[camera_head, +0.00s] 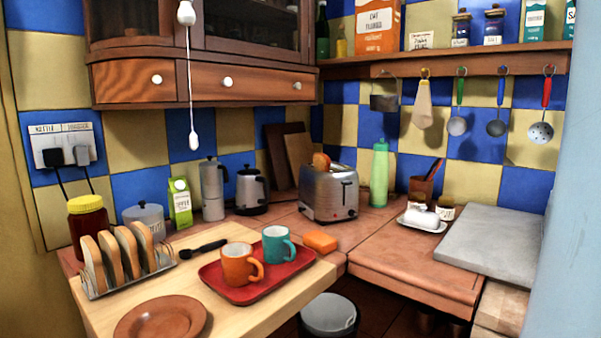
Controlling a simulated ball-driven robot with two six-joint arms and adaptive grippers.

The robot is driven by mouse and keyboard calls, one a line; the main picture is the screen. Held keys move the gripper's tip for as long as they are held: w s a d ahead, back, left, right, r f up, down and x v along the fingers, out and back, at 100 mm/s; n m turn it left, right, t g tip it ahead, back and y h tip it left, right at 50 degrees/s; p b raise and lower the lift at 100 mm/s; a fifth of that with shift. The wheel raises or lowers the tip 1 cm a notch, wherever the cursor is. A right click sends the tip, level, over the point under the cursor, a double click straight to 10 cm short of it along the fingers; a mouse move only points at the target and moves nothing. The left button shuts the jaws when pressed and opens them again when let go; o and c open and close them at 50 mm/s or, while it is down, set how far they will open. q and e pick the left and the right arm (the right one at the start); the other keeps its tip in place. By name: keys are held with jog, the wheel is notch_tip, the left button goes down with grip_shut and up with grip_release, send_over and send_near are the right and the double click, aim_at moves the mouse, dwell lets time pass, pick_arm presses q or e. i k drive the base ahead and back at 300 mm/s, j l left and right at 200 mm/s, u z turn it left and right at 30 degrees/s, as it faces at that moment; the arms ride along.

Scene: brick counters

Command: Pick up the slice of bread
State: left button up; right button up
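Several bread slices (126,250) stand upright in a wire toast rack (120,284) at the left end of the wooden board. Another piece of bread (321,161) sticks up out of the slot of a silver toaster (330,195) in the back corner; its lower part is hidden inside. A brown plate (160,318) lies in front of the rack, with nothing on it. Neither of my grippers is in view.
A red tray (285,285) holds an orange mug (240,264) and a teal mug (277,245). A green bottle (379,175) stands right of the toaster. A pull cord (191,80) hangs from above.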

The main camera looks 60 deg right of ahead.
aim_at(321, 160)
jog(key=z, duration=1.9)
jog(key=i+l+u, duration=0.05)
